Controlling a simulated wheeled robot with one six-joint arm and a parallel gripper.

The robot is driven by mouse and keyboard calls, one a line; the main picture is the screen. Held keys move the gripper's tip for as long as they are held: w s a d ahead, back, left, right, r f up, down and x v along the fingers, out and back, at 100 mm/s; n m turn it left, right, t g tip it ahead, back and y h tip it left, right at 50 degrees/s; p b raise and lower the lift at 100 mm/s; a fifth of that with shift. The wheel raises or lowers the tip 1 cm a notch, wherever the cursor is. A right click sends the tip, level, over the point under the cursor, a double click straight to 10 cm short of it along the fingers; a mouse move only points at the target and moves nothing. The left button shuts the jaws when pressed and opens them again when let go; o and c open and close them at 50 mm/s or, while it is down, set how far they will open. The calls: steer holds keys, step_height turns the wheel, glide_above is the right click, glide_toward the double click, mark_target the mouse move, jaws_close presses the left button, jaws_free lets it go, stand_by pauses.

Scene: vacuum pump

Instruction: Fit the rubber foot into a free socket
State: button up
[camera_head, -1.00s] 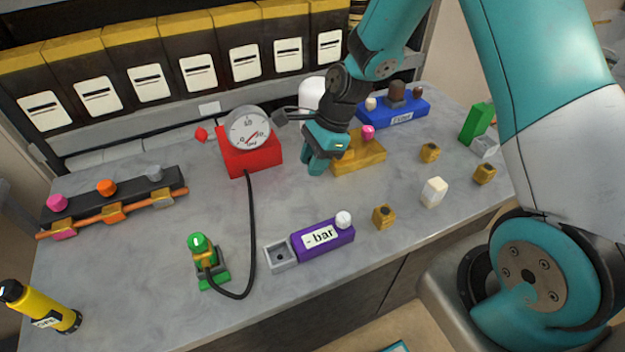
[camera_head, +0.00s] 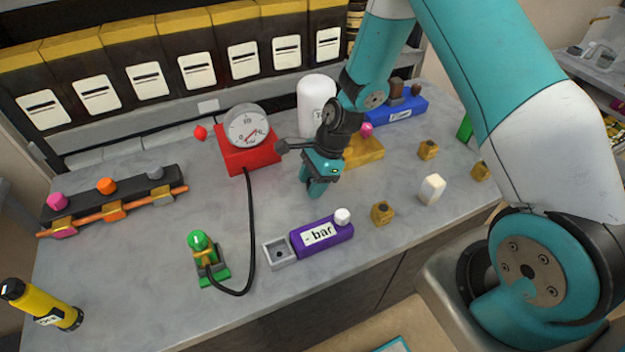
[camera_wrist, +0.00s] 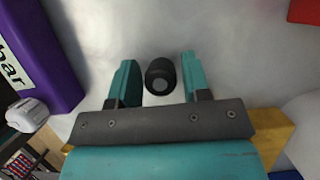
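In the wrist view a short black cylinder with a grey end, which looks like the rubber foot (camera_wrist: 160,76), lies between the two teal fingers of my gripper (camera_wrist: 158,80). A gap shows on each side of it, so the fingers appear open around it. In the head view my gripper (camera_head: 318,188) points down low over the grey table, and I cannot make out the foot there. A grey square holder with a dark hole, possibly a socket (camera_head: 279,254), sits at the left end of the purple "- bar" block (camera_head: 322,236).
A red gauge (camera_head: 248,148) with a black hose stands left of my gripper, and a yellow block (camera_head: 362,152) is behind it. Small brass-coloured blocks (camera_head: 382,213) and a white block (camera_head: 431,189) lie to the right. The table left of the purple block holds a green fitting (camera_head: 205,258).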

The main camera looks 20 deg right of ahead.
steer(key=shift+o, duration=0.7)
steer(key=shift+r, duration=0.15)
